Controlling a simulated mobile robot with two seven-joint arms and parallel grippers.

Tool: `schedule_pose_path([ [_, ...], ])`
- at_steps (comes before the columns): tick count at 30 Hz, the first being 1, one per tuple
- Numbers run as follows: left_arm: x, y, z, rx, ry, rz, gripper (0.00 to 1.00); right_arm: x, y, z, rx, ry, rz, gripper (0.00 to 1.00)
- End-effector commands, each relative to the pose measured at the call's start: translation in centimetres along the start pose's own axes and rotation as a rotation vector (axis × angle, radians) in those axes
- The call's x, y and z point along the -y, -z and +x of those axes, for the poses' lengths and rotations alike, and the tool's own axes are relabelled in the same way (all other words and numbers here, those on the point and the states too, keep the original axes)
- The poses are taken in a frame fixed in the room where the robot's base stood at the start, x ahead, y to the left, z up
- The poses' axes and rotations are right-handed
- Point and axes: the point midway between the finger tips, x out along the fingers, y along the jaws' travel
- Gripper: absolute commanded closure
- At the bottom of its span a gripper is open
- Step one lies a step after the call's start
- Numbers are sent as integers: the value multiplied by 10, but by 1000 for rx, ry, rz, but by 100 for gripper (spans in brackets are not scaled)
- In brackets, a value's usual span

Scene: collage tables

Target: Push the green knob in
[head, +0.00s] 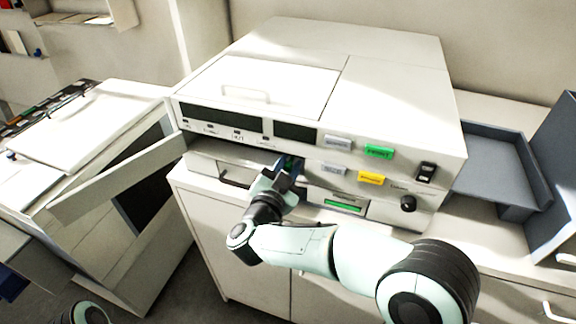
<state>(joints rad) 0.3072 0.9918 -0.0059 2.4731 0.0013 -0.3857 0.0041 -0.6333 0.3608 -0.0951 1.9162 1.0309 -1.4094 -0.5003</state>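A large off-white machine (300,65) stands on a cabinet, with its front flap (115,180) swung open to the left. My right gripper (287,166) is at the opening in the machine's front, its fingers pointing inward. A small green part (291,160) shows dimly in the opening at the fingertips. It may be the green knob, but the gripper and shadow hide most of it. I cannot tell whether the fingers touch it or how far apart they are. Part of my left arm shows at the bottom left; its gripper is out of view.
The machine's front carries a green button (379,152), a yellow button (371,178), a black knob (408,204) and a black switch (426,171). A grey tray (490,165) stands to the right. Another white machine (75,135) stands at the left.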

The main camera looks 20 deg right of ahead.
Motion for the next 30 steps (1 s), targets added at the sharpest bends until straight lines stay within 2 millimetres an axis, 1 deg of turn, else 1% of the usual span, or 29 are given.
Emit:
schedule_pose_path([
  [1, 0, 0, 0, 0, 0, 0, 48, 0, 0, 0, 0, 0, 0, 93],
  [2, 0, 0, 0, 0, 0, 0, 48, 0, 0, 0, 0, 0, 0, 100],
  [8, 0, 0, -1, 0, 0, 0, 48, 0, 0, 2, 0, -1, -1, 100],
  [11, -2, 1, -3, -2, -1, 1, 48, 0, 0, 14, -1, -3, -1, 100],
  [15, -4, 2, -8, -4, -2, 2, 48, 0, 1, 35, -1, -3, -1, 100],
  [16, -4, 3, -8, -4, -2, 2, 48, 0, 0, 37, -1, -2, -1, 100],
  [23, -3, 2, -7, -4, -1, 1, 48, 0, 0, 38, -1, -1, -1, 100],
  [24, -3, 2, -7, -4, -1, 1, 48, 0, 0, 38, -1, -1, -1, 74],
  [25, -3, 2, -7, -4, -1, 1, 48, 0, 0, 38, -1, -1, -1, 67],
  [30, -3, 2, -7, -4, -1, 1, 48, 0, 0, 37, -1, -1, -1, 67],
])
